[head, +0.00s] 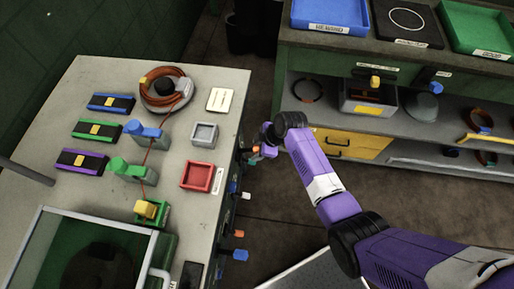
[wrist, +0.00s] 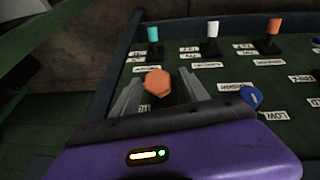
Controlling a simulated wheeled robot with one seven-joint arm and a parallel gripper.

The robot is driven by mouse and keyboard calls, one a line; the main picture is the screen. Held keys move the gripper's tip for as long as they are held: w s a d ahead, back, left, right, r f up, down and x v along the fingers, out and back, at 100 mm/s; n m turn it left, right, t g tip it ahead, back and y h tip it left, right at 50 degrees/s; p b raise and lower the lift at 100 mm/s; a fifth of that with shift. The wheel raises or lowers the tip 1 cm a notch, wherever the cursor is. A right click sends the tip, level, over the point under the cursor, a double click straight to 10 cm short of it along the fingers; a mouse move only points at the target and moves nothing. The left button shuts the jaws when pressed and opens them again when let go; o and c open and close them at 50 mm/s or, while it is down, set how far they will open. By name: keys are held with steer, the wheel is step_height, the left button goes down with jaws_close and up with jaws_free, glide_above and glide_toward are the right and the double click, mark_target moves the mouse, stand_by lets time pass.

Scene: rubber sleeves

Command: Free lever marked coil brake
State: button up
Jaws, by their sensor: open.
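My gripper (wrist: 160,92) is open, with a finger on each side of an orange six-sided lever knob (wrist: 158,83); I cannot tell whether either finger touches it. A white label beside that knob is mostly hidden. Further levers on the dark panel have a teal handle (wrist: 153,33), a white handle (wrist: 212,29), an orange handle (wrist: 274,26) and a blue knob (wrist: 252,98). The labels are too small and turned to read, so I cannot tell which lever is marked coil brake. In the head view my gripper (head: 262,150) is at the bench's right side.
The bench top (head: 95,75) holds a cable coil (head: 165,90), a grey tray (head: 204,134), a red tray (head: 198,177) and several blocks. A shelf unit (head: 440,130) stands to the right. Floor between them is clear apart from my arm.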

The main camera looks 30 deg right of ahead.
jaws_close()
stand_by(1.4)
